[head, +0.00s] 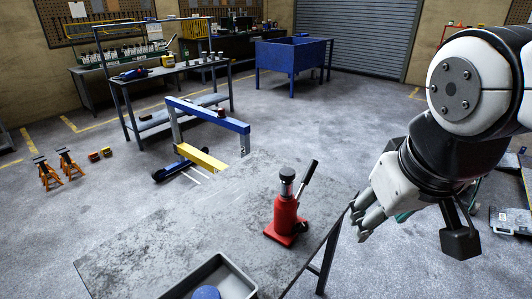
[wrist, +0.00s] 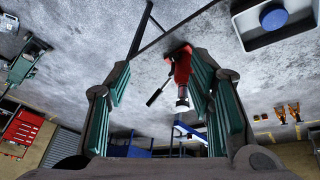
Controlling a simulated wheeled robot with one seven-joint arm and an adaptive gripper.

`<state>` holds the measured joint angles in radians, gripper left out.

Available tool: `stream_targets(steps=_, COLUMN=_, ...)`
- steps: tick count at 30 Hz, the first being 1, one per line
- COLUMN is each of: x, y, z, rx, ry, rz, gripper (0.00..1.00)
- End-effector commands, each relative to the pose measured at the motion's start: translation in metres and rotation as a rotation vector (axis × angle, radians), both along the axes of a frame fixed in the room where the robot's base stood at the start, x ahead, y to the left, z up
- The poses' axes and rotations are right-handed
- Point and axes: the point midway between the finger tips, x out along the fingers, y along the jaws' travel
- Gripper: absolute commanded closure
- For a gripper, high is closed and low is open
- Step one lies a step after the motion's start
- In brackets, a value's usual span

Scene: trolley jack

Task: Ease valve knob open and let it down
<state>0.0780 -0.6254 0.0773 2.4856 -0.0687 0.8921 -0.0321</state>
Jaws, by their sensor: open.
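A red bottle jack (head: 286,215) with a dark-topped ram stands upright on a grey table (head: 150,245), near its right edge. Its dark lever (head: 309,177) slants up to the right. A dark part low on the jack's right side is too small to identify as the valve knob. My gripper (head: 361,216) is open and empty, to the right of the jack and apart from it, beyond the table edge. In the wrist view, which looks upside down, the jack (wrist: 181,66) shows between the spread green-padded fingers (wrist: 160,88).
A grey tray (head: 238,274) with a blue round item (head: 206,292) sits at the table's front. Behind the table stand a blue and yellow frame (head: 207,115), a workbench (head: 172,72) and orange jack stands (head: 70,166). Open floor lies beyond the table.

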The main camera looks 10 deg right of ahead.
Motion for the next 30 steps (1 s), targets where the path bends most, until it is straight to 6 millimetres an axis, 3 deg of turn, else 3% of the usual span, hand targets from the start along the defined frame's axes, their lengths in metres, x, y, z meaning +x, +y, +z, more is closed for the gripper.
stream_targets(steps=8, x=0.062, y=-0.024, z=-0.028, rx=-0.189, ry=0.163, rz=0.137, gripper=0.52)
stream_targets(steps=14, x=0.104, y=-0.036, z=-0.063, rx=-0.235, ry=0.258, rz=0.283, gripper=0.52)
stream_targets(steps=22, x=0.154, y=-0.041, z=-0.124, rx=-0.184, ry=0.314, rz=0.494, gripper=0.52)
stream_targets(steps=30, x=0.197, y=-0.033, z=-0.178, rx=-0.043, ry=0.249, rz=0.677, gripper=0.52)
